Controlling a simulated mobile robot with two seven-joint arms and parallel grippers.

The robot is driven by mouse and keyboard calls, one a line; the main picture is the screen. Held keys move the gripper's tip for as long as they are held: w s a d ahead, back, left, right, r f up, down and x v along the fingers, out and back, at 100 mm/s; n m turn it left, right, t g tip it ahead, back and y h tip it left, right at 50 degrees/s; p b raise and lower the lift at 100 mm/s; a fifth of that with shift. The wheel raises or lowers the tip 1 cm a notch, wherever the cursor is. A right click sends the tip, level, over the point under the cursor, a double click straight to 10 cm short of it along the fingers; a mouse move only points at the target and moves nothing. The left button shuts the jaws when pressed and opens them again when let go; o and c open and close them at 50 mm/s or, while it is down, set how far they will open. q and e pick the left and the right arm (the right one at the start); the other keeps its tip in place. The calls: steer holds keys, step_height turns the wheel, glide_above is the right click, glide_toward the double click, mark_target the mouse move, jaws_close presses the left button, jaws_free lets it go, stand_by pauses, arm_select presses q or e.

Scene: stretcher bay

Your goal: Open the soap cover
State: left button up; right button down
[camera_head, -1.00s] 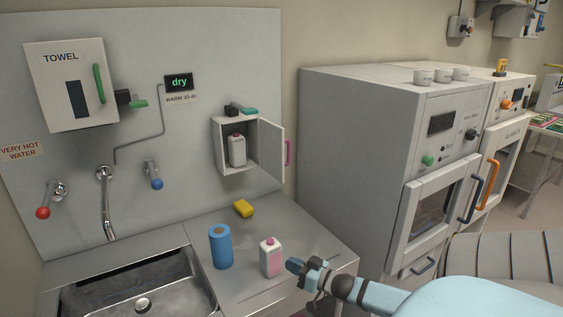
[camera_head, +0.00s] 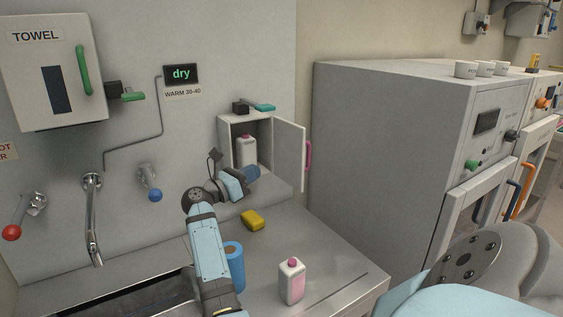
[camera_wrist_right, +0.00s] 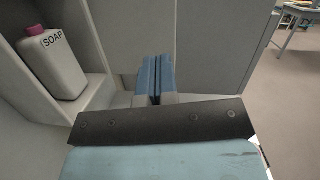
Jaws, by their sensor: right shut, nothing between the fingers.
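The soap cover (camera_head: 289,153) is a grey hinged door with a pink handle (camera_head: 308,155). It stands open, swung out to the right of the small wall box (camera_head: 226,133). A white soap bottle (camera_head: 246,152) with a pink cap stands inside; in the right wrist view the bottle (camera_wrist_right: 52,62), labelled SOAP, is at the left. My right gripper (camera_head: 250,174) is in front of the box's lower opening, left of the open cover. Its blue fingers (camera_wrist_right: 158,78) are together and empty, to the right of the bottle. My left gripper is not in view.
A second soap bottle (camera_head: 292,282), a yellow sponge (camera_head: 253,221) and a blue roll (camera_head: 235,265), partly behind my forearm, stand on the counter (camera_head: 335,262). Taps and a towel box (camera_head: 54,75) are at left. A large grey cabinet (camera_head: 385,150) stands at right.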

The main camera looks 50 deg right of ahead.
steer(key=w+m+y, duration=0.1)
steer(key=m+y, duration=0.1)
steer(key=p, duration=0.4)
glide_toward(296, 158)
steer(key=shift+g+y, duration=0.3)
steer(key=x, duration=0.6)
steer(key=shift+d+r, duration=0.3)
steer(key=shift+d, duration=0.1)
steer(key=shift+s+d+f, duration=0.1)
steer(key=shift+d, duration=0.3)
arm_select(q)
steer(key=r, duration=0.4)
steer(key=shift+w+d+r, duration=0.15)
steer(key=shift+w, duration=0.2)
